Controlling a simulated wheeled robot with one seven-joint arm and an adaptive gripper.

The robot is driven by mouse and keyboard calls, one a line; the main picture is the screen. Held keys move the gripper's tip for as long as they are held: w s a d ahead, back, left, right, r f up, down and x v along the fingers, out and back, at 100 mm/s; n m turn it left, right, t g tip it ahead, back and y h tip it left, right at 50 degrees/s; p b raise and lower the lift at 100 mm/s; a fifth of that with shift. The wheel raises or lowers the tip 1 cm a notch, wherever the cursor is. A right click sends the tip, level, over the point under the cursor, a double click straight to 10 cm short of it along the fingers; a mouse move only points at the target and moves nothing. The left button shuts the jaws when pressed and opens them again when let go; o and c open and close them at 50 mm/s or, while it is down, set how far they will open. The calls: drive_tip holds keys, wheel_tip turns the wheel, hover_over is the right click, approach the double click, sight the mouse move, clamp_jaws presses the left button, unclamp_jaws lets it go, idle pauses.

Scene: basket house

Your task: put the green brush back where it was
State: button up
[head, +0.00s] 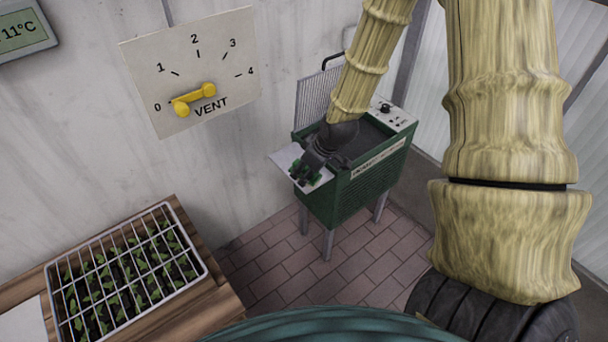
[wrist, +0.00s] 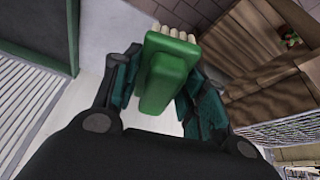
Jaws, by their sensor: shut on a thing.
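The green brush (wrist: 166,75) is between the fingers of my gripper (wrist: 160,98) in the wrist view. Its cream bristles point away from my wrist, toward the top of that view. In the head view my gripper (head: 308,172) hangs beside the left end of a green heater-like box (head: 375,172). It is over or near a pale flat panel (head: 285,158) at that end. The brush is too small and too covered by the fingers to make out clearly there. I cannot tell whether it touches the panel.
A wooden bench (head: 220,310) stands at lower left with a wire-covered seedling tray (head: 196,262). A vent dial panel (head: 140,75) with a yellow handle (head: 194,99) is on the wall. The tiled floor (head: 270,262) between bench and box is clear.

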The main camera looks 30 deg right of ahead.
drive_tip(key=s+d+f+n+b, duration=0.2)
drive_tip(key=s+d+f+b, duration=0.15)
drive_tip(key=d, duration=0.25)
drive_tip(key=shift+g, duration=0.3)
drive_tip(key=w+p, duration=0.1)
drive_tip(key=w, duration=0.4)
drive_tip(key=w+f+p, duration=0.1)
drive_tip(key=w, duration=0.4)
drive_tip(key=w+f+p, duration=0.1)
drive_tip(key=w, duration=0.3)
drive_tip(key=shift+w+d, duration=0.3)
drive_tip(key=shift+w, duration=0.1)
drive_tip(key=shift+w+f, duration=0.1)
drive_tip(key=shift+f, duration=1.6)
drive_tip(key=shift+f, duration=0.15)
drive_tip(key=o, duration=1)
drive_tip(key=v, duration=1.2)
drive_tip(key=shift+d, duration=0.2)
